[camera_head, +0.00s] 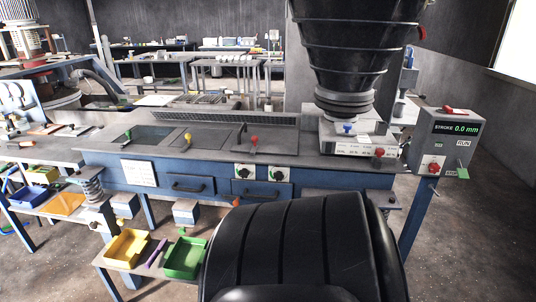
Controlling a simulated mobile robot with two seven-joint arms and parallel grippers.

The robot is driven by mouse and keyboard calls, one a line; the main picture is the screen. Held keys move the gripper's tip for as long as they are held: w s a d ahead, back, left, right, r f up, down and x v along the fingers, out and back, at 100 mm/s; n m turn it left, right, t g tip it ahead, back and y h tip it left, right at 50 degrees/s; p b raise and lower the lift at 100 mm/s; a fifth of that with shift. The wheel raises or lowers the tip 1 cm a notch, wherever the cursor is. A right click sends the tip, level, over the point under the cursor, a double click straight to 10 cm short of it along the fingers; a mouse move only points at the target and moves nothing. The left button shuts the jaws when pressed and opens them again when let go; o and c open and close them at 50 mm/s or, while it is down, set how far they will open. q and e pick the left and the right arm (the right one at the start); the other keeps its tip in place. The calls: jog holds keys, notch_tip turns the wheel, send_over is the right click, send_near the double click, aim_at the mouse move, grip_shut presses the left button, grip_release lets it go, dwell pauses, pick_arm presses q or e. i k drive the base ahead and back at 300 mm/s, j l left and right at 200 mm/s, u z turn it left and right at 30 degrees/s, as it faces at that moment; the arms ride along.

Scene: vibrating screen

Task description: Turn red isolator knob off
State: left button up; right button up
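A red knob on a pale plate (432,166) sits on the front of the grey control box (447,140) at the right. The box's display reads STROKE 0.0 mm, with a RUN label below it. The knob is too small for me to read its setting. Another red knob (379,152) sits on the right end of the machine, below the black hopper. I cannot tell from labels which one is the isolator. Neither of my grippers is in view.
Two dark knobs on pale plates (262,173) are on the blue front. Yellow (127,262) and green (170,272) trays are at lower left. A large black rounded form hides the bottom centre. Floor shows at right.

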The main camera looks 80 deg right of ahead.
aim_at(434, 168)
jog(key=z, duration=3.2)
jog(key=i+z, duration=0.5)
jog(key=z, duration=0.2)
